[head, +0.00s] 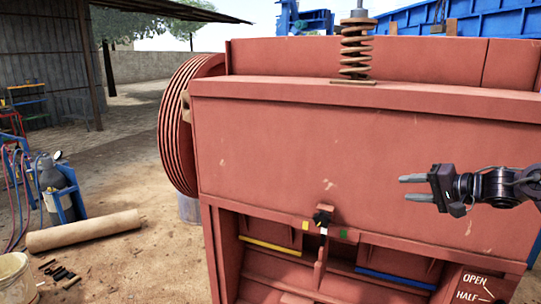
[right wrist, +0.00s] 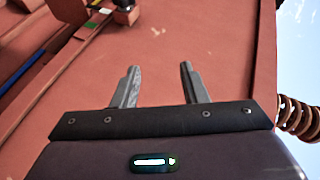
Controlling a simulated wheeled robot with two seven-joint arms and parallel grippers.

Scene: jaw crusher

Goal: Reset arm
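My right gripper (head: 402,188) comes in from the right in the head view, in front of the red jaw crusher's flat panel (head: 290,150). Its two grey fingers point left and are apart, with nothing between them. In the right wrist view the fingers (right wrist: 159,85) are also spread and empty, with the red panel (right wrist: 225,45) behind them. A black knob (head: 323,217) sits at the panel's lower edge, left of and below the gripper. My left gripper is not in view.
A coil spring (head: 356,50) stands on the crusher's top and a ribbed flywheel (head: 178,125) is at its left. OPEN and HALF labels (head: 475,288) are at lower right.

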